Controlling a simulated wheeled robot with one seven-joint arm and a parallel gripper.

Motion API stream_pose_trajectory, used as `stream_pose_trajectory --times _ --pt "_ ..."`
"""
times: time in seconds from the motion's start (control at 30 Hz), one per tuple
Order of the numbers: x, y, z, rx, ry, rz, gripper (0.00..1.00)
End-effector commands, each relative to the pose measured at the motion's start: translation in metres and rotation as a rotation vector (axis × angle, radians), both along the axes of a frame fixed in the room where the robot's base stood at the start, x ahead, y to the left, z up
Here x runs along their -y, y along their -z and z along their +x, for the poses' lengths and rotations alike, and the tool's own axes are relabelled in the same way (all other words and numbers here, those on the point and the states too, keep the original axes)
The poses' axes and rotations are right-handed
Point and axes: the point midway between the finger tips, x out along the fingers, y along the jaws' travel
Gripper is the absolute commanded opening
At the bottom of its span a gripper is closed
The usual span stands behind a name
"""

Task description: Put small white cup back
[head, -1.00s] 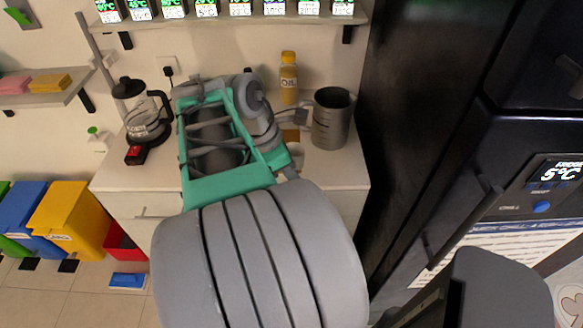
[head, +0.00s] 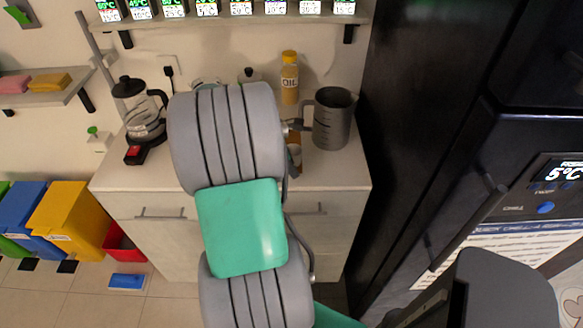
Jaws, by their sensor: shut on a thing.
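A small whitish patch (head: 296,151) shows beside my arm on the counter, next to something brown. It may be the small white cup, but I cannot tell. My gripper (head: 296,125) shows only as a small dark part at the right edge of my arm, left of the grey jug (head: 332,122). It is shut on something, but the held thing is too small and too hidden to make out. The jug stands upright, with its handle towards my gripper.
The counter (head: 345,170) also bears a yellow oil bottle (head: 289,80) at the back and a glass coffee pot (head: 143,115) at the left. A shelf (head: 270,20) with several lit displays hangs above. A tall black fridge (head: 430,120) bounds the right side.

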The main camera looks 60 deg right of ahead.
Motion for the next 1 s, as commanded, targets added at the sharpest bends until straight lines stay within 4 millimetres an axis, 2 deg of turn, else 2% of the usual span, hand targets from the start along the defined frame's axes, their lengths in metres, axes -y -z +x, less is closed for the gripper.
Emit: stream_pose_trajectory --times 0.13,0.17,0.4,0.7,0.87,1.0 --pt "0.000 0.003 0.000 -0.001 -0.001 0.001 0.00" --pt "0.000 0.003 0.000 -0.001 -0.001 0.001 0.12" --pt "0.000 0.003 0.000 -0.001 -0.001 0.001 0.31" --pt "0.000 0.000 0.000 0.000 0.000 0.000 0.33" --pt "-0.006 -0.023 0.008 0.001 -0.003 -0.003 0.33" --pt "-0.016 -0.058 0.018 0.002 -0.004 -0.002 0.33"
